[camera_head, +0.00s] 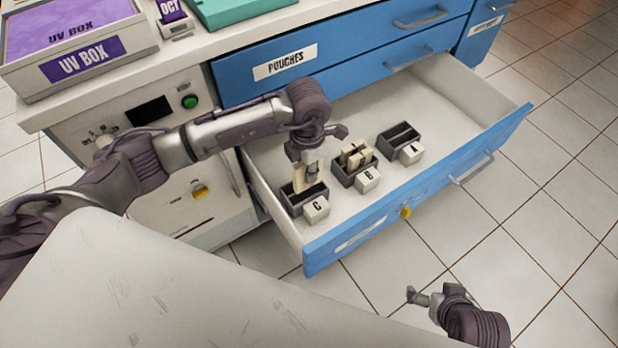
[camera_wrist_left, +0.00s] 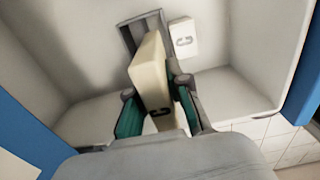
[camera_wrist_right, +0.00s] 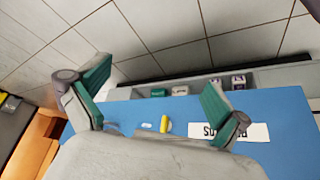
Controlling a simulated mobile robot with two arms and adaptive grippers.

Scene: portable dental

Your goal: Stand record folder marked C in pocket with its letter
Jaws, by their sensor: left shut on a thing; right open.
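My left gripper (camera_head: 309,176) is shut on the cream record folder marked C, which shows in the left wrist view (camera_wrist_left: 150,75) with its letter towards the gripper. The folder is upright over the dark grey pocket C (camera_head: 289,204), whose tag block (camera_head: 316,209) stands in front. The pocket's end also shows beyond the folder in the left wrist view (camera_wrist_left: 131,32). I cannot tell whether the folder's lower end is inside the pocket or just above it. My right gripper (camera_head: 417,297) is open and empty, out in front of the drawer.
The pockets stand in an open white-lined drawer (camera_head: 450,92) with a blue front. Pocket B (camera_head: 345,177) holds cream folders; pocket A (camera_head: 388,150) looks empty. Drawer walls surround my left gripper. A UV box (camera_head: 75,45) sits on the counter. The drawer's back right is clear.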

